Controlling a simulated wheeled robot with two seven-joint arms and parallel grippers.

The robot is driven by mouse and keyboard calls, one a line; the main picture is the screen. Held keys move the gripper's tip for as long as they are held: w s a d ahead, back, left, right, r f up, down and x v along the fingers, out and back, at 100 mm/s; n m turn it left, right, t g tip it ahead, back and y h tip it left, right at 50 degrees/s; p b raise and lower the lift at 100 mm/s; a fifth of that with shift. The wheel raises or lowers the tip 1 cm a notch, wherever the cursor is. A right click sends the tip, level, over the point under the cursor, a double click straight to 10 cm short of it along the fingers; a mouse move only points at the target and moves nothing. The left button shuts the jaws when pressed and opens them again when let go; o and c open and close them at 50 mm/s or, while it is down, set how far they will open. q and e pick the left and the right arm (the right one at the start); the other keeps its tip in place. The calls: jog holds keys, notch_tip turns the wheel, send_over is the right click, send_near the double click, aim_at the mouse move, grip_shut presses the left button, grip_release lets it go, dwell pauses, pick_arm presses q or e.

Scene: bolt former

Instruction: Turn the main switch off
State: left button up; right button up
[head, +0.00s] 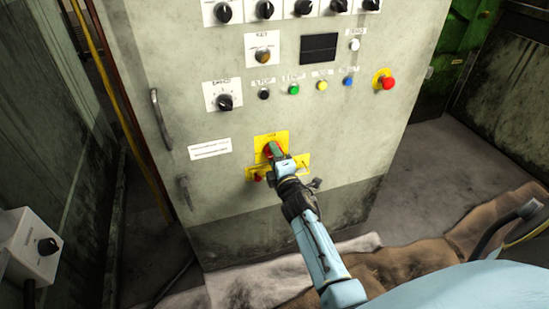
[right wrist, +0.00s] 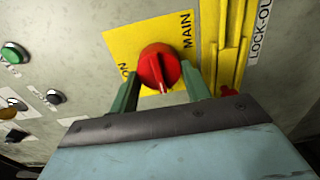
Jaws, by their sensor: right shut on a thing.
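The main switch is a red rotary knob (right wrist: 158,62) on a yellow plate (right wrist: 118,42) marked MAIN and ON. In the head view the knob (head: 267,151) sits low on the grey cabinet front, partly hidden by my gripper. My right gripper (head: 275,152) reaches it from the front. In the right wrist view the green fingers of this gripper (right wrist: 161,80) stand on both sides of the knob, shut on it. A white mark on the knob points toward the gripper's palm. My left gripper is not in view.
A yellow lock-out bracket (right wrist: 228,45) with a small red part is close beside the switch. Above are a black selector knob (head: 225,102), several coloured buttons and a red emergency button (head: 387,80). A cabinet handle (head: 160,118) is at left. Brown cloth (head: 430,255) lies on the floor.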

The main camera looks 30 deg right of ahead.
dwell(0.3)
jog(key=o, duration=1)
jog(key=shift+c, duration=0.2)
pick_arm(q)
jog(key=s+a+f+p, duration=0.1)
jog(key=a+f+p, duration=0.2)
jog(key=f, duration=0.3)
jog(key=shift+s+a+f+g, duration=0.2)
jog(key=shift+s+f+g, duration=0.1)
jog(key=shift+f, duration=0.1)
pick_arm(e)
jog(key=v, duration=1.3)
jog(key=shift+s, duration=0.15)
jog(key=shift+a, duration=0.1)
